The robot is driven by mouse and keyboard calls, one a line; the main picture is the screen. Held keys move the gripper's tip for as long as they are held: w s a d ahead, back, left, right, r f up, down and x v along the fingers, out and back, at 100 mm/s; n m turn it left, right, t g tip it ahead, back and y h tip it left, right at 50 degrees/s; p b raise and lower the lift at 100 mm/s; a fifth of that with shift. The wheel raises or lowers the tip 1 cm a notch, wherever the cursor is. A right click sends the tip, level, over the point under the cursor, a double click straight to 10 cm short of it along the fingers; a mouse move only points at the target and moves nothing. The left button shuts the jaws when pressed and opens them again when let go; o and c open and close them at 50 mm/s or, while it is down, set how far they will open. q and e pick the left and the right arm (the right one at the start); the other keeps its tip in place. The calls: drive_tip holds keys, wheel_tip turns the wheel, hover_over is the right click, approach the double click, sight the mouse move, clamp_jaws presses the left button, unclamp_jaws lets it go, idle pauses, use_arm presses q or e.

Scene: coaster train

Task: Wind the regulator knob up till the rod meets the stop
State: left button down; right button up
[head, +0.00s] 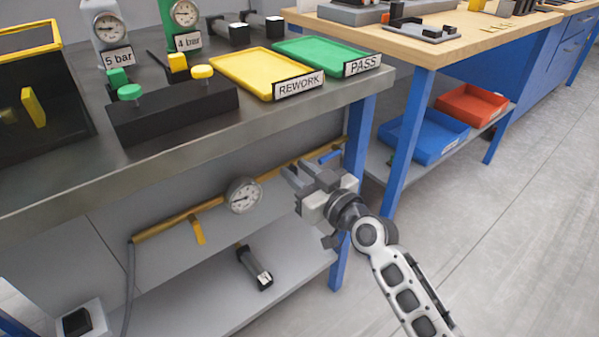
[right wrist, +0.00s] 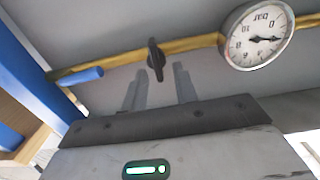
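A black knob (right wrist: 155,58) sits on the yellow pipe (right wrist: 115,63) under the bench, seen in the right wrist view. I take it for the regulator knob; in the head view my gripper seems to hide it. A round white gauge (right wrist: 258,35) is to its right on the pipe; it also shows in the head view (head: 243,195). My right gripper (head: 301,180) is open and empty. In the wrist view its fingers (right wrist: 160,85) point at the knob, one to each side, apparently short of it. I cannot make out the rod or the stop. My left gripper is out of view.
The steel bench (head: 200,135) overhangs the pipe. A blue bar end (right wrist: 86,76) sticks out left of the knob, near the blue bench leg (head: 355,140). A yellow lever (head: 198,230) hangs from the pipe. A dark cylinder (head: 254,267) lies on the lower shelf (head: 200,300).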

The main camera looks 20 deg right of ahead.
clamp_jaws()
drive_tip(key=shift+f+m, duration=0.1)
drive_tip(key=shift+m, duration=0.2)
